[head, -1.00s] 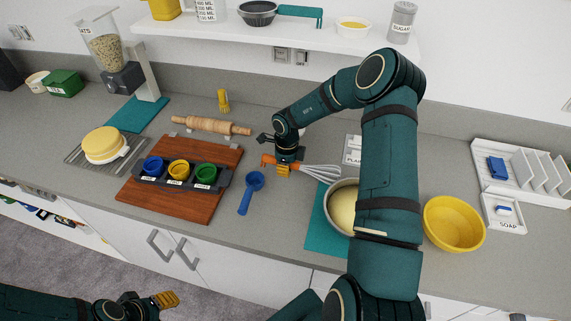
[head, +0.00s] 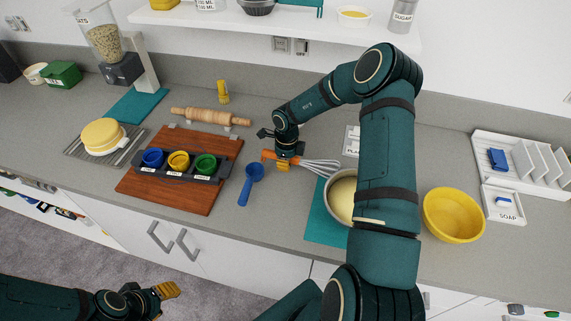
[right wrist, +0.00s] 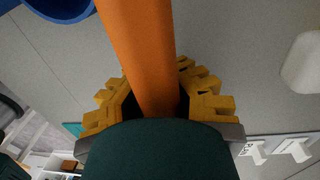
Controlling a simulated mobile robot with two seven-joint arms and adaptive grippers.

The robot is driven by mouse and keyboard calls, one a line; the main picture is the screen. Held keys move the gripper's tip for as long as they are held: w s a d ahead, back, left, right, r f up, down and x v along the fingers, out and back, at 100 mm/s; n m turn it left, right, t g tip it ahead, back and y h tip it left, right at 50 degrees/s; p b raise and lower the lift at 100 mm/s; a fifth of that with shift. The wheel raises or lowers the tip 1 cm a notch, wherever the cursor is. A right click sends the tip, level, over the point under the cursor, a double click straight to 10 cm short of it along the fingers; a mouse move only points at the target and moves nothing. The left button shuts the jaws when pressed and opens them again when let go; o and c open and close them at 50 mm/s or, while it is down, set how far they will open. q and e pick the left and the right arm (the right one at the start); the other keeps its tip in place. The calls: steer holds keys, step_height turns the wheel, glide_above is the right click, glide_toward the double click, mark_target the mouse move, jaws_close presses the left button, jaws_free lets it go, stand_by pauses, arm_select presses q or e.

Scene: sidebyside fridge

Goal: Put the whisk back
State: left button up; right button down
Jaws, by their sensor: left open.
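The whisk (head: 318,166) has an orange handle and a wire head pointing right. My right gripper (head: 283,166) is shut on its orange handle, which runs between the yellow fingers (right wrist: 152,80) in the right wrist view. In the head view the wire head reaches to the rim of the pot (head: 342,194). I cannot tell how high the whisk is above the counter. A white labelled plate (head: 352,140) is partly hidden behind my right arm; white labelled fittings (right wrist: 270,150) show in the right wrist view. My left gripper (head: 166,291) is open and empty, low in front of the cabinets.
A blue scoop (head: 252,183) lies left of the whisk, beside the wooden board (head: 200,200) with coloured cups. A rolling pin (head: 210,117) lies behind. A yellow bowl (head: 453,213) stands to the right. A shelf (head: 290,32) runs above. Bare counter lies around the scoop.

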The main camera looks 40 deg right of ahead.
steer(key=shift+f, duration=0.1)
steer(key=c, duration=1.1)
jaws_free()
steer(key=shift+o, duration=0.2)
steer(key=r, duration=1.2)
steer(key=shift+w+d, duration=0.2)
steer(key=shift+d, duration=0.2)
